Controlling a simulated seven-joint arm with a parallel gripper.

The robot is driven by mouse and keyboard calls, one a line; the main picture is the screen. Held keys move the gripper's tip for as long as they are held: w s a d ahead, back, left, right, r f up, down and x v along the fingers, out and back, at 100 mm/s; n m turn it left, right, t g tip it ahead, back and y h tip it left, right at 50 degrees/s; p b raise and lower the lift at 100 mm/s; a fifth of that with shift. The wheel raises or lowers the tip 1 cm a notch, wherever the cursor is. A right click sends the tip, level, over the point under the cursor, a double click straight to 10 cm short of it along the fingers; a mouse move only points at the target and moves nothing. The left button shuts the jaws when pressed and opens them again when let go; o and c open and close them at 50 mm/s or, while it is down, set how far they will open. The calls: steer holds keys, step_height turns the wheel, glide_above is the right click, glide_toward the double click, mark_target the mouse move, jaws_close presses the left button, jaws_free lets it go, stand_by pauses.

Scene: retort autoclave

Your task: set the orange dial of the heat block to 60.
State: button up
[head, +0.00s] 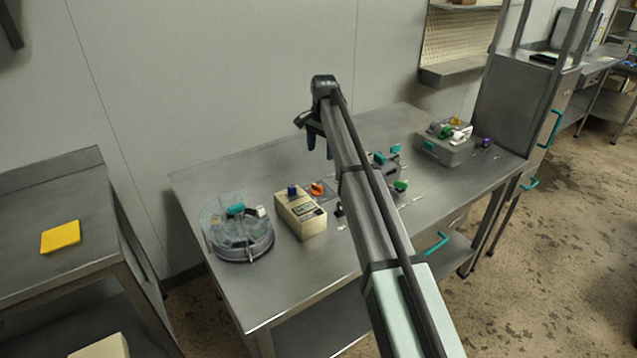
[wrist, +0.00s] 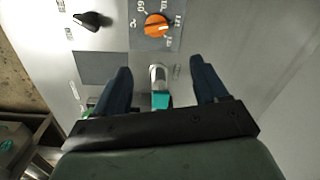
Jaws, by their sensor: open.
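The orange dial (wrist: 156,25) sits on a grey plate at the top of the wrist view, with printed marks around it. In the head view the orange dial (head: 317,188) lies on the bench beside a beige box. My gripper (head: 321,144) is open and empty above the back of the bench. In the wrist view my gripper (wrist: 161,68) has its two dark blue fingers spread below the dial in the picture, apart from it.
A silver and teal fitting (wrist: 160,98) shows between my fingers. A black knob (wrist: 92,20) is left of the dial. The beige box (head: 301,214) has a blue knob; a clear round container (head: 237,240) stands left of it. A grey box (head: 446,149) stands at the right.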

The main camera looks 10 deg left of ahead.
mark_target(317, 189)
steer(key=f, duration=1.3)
steer(key=shift+s+a+f, duration=0.25)
steer(key=shift+s+a, duration=0.1)
steer(key=shift+s, duration=0.05)
steer(key=c, duration=1.1)
steer(key=shift+o, duration=0.2)
